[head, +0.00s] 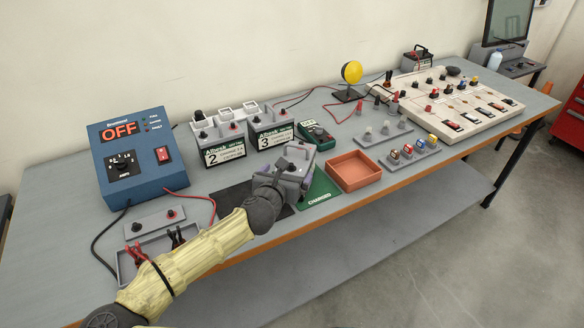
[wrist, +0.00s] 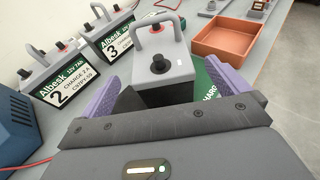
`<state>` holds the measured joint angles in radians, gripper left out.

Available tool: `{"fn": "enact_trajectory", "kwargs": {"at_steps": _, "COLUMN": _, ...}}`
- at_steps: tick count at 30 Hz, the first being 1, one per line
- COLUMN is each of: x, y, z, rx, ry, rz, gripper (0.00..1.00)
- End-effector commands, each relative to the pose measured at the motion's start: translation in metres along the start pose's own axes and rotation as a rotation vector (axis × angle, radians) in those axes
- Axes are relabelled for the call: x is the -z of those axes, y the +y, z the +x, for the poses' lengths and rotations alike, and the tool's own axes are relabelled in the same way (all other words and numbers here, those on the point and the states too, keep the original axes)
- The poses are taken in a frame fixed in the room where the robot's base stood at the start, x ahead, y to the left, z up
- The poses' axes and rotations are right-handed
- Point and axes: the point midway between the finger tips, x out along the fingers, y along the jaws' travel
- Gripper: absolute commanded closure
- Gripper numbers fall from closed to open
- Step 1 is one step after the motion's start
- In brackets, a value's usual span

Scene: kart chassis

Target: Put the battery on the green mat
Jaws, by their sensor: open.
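A grey battery (wrist: 165,68) with a carry handle, a black and a red terminal stands between the purple fingers of my gripper (wrist: 166,88) in the wrist view. The fingers are open, one on each side of it. In the head view my gripper (head: 292,178) covers most of this battery, with its top and handle (head: 302,150) showing. The green mat (head: 320,196), marked CHARGED, lies just right of the gripper; it also shows right of the battery in the wrist view (wrist: 212,84). The battery's underside is hidden, so I cannot tell which mat it stands on.
A black mat (head: 233,193) lies left of the green one. Batteries 2 (head: 222,148) and 3 (head: 272,136) stand behind. An orange tray (head: 354,183) is right of the green mat. A blue instrument box (head: 138,150) showing OFF and a lead tray (head: 128,268) are left.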

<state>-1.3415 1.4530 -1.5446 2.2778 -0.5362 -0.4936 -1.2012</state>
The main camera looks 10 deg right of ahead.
Motion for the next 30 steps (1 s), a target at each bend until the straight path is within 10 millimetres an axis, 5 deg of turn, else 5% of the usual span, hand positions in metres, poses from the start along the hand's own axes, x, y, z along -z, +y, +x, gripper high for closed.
{"fn": "enact_trajectory", "kwargs": {"at_steps": 9, "x": 0.000, "y": 0.000, "z": -0.042, "rx": -0.001, "ry": 0.000, "rz": 0.000, "gripper": 0.00}}
{"fn": "enact_trajectory", "kwargs": {"at_steps": 30, "x": 0.000, "y": 0.000, "z": -0.044, "rx": 0.000, "ry": 0.000, "rz": 0.000, "gripper": 0.00}}
